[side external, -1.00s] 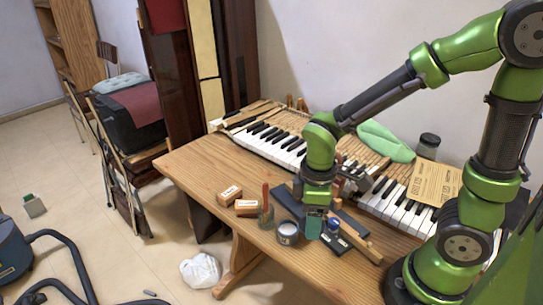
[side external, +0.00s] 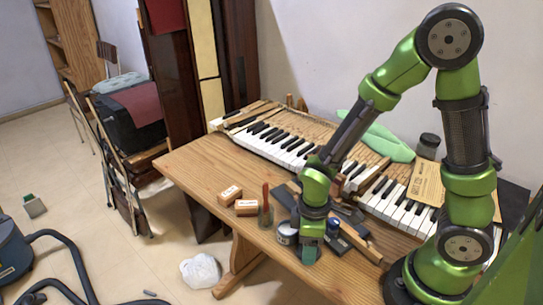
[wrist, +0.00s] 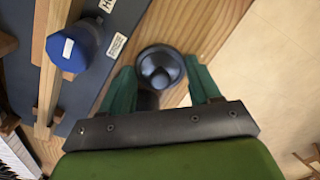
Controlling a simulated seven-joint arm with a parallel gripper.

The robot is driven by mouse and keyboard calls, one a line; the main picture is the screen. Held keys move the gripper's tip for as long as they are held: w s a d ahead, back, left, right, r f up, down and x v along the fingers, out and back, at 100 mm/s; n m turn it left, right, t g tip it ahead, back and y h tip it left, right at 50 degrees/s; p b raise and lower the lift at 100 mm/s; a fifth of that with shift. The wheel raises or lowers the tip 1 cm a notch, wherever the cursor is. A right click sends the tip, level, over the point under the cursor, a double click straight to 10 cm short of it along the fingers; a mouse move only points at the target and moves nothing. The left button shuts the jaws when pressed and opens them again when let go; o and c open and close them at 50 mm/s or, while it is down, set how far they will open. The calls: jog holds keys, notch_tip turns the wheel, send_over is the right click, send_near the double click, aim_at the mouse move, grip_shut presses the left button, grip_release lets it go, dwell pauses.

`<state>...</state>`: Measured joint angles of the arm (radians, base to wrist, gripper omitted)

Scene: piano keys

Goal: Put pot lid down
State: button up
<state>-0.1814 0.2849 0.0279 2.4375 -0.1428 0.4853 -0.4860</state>
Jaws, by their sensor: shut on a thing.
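The pot lid (wrist: 160,67) looks like a dark, round, shiny piece with a raised middle, in the wrist view. It sits between the two green fingers of my gripper (side external: 309,255), which are shut on it. The wood of the table shows around it, near the table's front edge. In the side view the lid is hidden by my gripper, and I cannot tell whether it touches the table.
A blue-capped item (wrist: 75,45) stands left of the lid in the wrist view, beside a wooden strip. A small tin (side external: 287,233) stands just left of my gripper.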

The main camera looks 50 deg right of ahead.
jog(key=o, duration=0.7)
jog(key=shift+o, duration=0.2)
notch_tip(320, 180, up, 24)
jog(key=s+d+m+t+y, duration=0.2)
jog(key=m+t, duration=0.5)
jog(key=m, duration=0.4)
jog(key=shift+s, duration=0.2)
jog(key=shift+d, duration=0.1)
